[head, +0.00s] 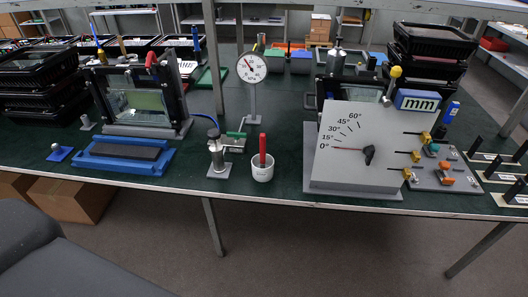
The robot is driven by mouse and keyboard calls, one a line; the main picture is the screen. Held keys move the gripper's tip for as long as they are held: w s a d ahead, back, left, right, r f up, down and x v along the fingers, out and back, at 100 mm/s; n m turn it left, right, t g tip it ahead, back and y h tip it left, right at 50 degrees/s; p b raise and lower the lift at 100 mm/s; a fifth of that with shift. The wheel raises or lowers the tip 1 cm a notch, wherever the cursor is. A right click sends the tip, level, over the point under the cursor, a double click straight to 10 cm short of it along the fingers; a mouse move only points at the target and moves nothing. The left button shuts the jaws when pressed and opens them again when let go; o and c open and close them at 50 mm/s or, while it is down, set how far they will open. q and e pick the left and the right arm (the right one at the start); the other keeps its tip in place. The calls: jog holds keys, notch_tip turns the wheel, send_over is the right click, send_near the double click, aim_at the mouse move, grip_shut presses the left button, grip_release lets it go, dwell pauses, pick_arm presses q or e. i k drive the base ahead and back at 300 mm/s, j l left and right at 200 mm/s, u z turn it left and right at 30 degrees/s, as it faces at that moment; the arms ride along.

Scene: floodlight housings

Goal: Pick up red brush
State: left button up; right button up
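A red upright handle, which looks like the red brush (263,147), stands in a small white cup (263,172) near the front edge of the green table. Its lower end is hidden inside the cup, so I cannot see bristles. Neither of my grippers shows in the head view.
A grey metal fixture (218,160) stands just left of the cup. A dial gauge (252,68) stands behind it. A grey angle-scale panel (355,150) is to the right, and a blue tray (105,160) to the left. The table's front edge (270,190) is close before the cup.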

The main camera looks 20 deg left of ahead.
aim_at(262, 136)
jog(key=j+z, duration=0.35)
jog(key=j, duration=0.75)
jog(key=j+z, duration=0.3)
jog(key=j, duration=0.85)
